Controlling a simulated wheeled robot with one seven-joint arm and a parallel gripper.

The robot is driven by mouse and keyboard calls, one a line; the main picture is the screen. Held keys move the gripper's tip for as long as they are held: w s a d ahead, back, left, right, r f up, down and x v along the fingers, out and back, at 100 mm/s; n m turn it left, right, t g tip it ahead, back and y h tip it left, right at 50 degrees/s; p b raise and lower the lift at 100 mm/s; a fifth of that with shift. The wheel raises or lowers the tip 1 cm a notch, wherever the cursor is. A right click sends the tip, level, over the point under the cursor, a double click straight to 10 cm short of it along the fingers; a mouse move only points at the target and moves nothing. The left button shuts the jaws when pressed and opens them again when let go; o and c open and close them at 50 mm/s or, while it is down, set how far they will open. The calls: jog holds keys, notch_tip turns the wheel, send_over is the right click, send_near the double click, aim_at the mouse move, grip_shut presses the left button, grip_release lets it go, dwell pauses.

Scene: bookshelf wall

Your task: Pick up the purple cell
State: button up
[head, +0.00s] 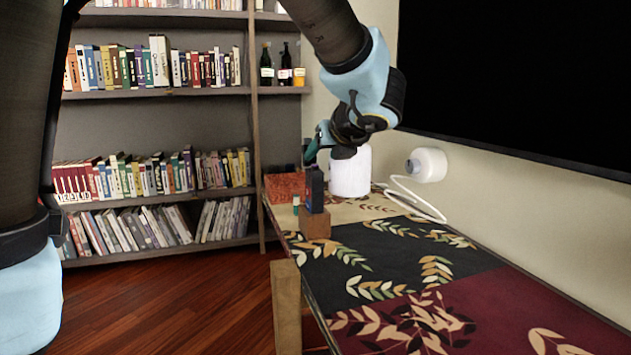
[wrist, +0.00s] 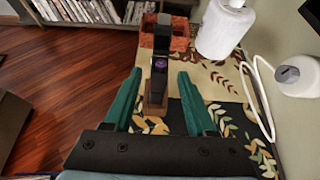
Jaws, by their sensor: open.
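The purple cell (wrist: 159,80) looks like a dark, slim phone with a purple round mark, standing upright on a brown wooden block (wrist: 154,109). It also shows in the head view (head: 316,190) on that block, near the table's left edge. My gripper (wrist: 160,72) is open, its teal fingers to the left and right of the phone in the wrist view. In the head view my gripper (head: 318,145) is above the phone and partly hidden by its own wrist. I see no contact with the phone. The wrist view does not make the height gap clear.
The patterned table (head: 400,250) has free room on its near side. A white cylinder (head: 350,173) stands close behind the phone. An orange-red box (head: 285,187) is at the far end. A white cord (head: 420,205) loops on the right. A bookshelf (head: 155,98) stands behind.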

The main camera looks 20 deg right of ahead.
aim_at(316, 164)
jog(key=b+x, duration=0.1)
jog(key=x, duration=0.4)
jog(key=shift+w+d+f, duration=0.15)
jog(key=shift+d+f, duration=0.05)
jog(key=shift+f, duration=0.1)
jog(key=shift+c, duration=0.3)
grip_shut()
